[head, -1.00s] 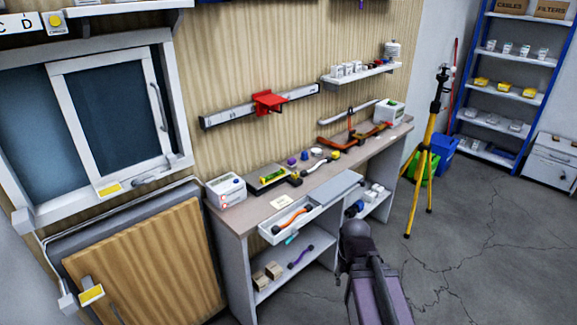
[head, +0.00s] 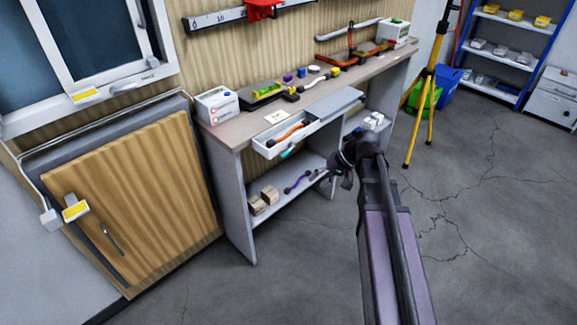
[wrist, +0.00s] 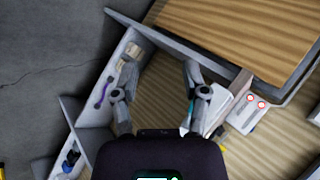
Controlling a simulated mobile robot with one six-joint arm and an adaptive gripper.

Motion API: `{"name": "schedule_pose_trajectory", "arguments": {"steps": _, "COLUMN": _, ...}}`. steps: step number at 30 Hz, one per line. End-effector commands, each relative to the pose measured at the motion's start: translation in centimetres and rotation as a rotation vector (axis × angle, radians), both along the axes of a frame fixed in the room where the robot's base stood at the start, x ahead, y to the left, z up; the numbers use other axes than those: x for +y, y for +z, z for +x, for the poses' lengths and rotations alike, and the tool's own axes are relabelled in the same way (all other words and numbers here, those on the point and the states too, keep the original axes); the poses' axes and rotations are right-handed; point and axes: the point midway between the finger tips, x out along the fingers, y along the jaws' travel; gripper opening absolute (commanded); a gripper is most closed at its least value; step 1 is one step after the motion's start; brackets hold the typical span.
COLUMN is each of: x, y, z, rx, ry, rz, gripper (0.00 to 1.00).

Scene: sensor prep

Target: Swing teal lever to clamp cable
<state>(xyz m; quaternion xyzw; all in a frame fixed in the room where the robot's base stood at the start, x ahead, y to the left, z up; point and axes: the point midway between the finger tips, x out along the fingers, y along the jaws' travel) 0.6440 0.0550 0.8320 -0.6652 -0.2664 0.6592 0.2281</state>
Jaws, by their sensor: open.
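The teal lever (head: 289,150) sticks out at the front of the open white drawer (head: 268,152) under the bench top. An orange cable (head: 286,134) with dark ends lies in the drawer. In the head view my gripper (head: 336,181) is in front of the bench, to the right of the lever and lower in the picture. In the wrist view my gripper (wrist: 160,70) is open, with nothing between its fingers. A bit of teal (wrist: 190,108) shows beside the right finger, which partly hides it. I cannot tell how the lever sits against the cable.
A purple cable (head: 298,183) and wooden blocks (head: 262,200) are on the lower shelf. A white box (head: 217,105) and small parts stand on the bench top (head: 242,130). A yellow tripod (head: 425,105) stands to the right. The floor (head: 475,235) in front is clear.

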Motion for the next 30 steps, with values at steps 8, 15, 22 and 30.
{"name": "schedule_pose_trajectory", "arguments": {"steps": 8, "x": -0.1, "y": -2.1, "z": 4.9, "rx": -0.055, "ry": 0.014, "rz": 0.277, "gripper": 0.58}}
{"name": "schedule_pose_trajectory", "arguments": {"steps": 15, "x": -1.3, "y": -2.4, "z": 8.6, "rx": -0.127, "ry": 0.027, "rz": 0.513, "gripper": 0.58}}
{"name": "schedule_pose_trajectory", "arguments": {"steps": 22, "x": -3.3, "y": -2.2, "z": 11.5, "rx": -0.206, "ry": 0.035, "rz": 0.716, "gripper": 0.58}}
{"name": "schedule_pose_trajectory", "arguments": {"steps": 30, "x": -4.6, "y": -1.4, "z": 12.8, "rx": -0.257, "ry": 0.04, "rz": 0.829, "gripper": 0.58}}
